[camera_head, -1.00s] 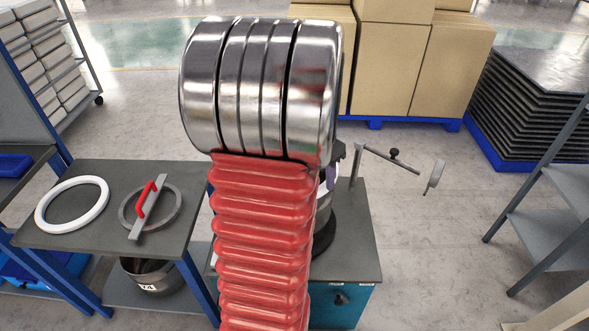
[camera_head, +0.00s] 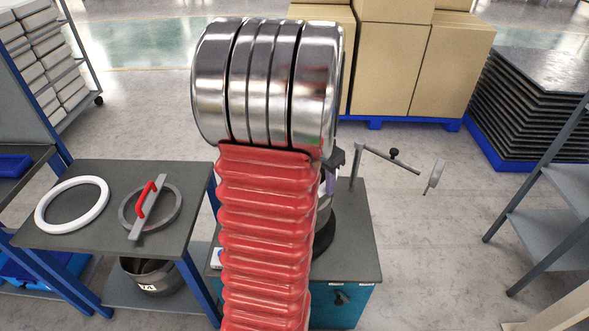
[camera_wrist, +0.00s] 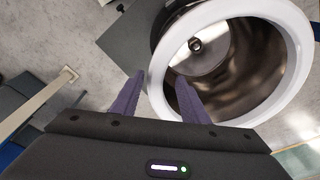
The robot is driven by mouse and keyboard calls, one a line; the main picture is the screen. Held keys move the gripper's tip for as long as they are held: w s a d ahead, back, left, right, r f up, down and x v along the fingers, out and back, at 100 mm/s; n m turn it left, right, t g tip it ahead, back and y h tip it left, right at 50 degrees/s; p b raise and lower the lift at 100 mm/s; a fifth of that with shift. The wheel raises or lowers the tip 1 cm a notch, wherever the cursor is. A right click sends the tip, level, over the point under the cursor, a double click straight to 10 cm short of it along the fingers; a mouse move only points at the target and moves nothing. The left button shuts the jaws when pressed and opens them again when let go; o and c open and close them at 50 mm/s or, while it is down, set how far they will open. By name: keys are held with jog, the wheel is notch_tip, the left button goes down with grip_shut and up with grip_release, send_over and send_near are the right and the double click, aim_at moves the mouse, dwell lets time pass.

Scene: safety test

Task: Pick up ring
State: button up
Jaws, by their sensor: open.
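A white ring (camera_wrist: 299,37) sits on the rim of a round metal vessel (camera_wrist: 240,60) in the wrist view. My gripper (camera_wrist: 160,84) is open, with purple fingers on either side of the ring's left edge in the picture. I cannot tell whether either finger touches it or how deep they reach. In the head view my arm hides most of the vessel and gripper; a bit of purple finger shows beside the arm. Another white ring (camera_head: 43,218) lies flat on the left table (camera_head: 165,245).
A grey ring-shaped lid with a red handle (camera_head: 146,200) lies on the left table. The vessel stands on a blue cabinet (camera_head: 355,225) with a grey top. A cranked metal arm (camera_head: 385,158) sticks out to its right. Shelves stand at both sides; the floor between has room.

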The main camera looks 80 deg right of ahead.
jog(key=shift+f, duration=0.2)
dwell(0.5)
grip_shut()
dwell(0.3)
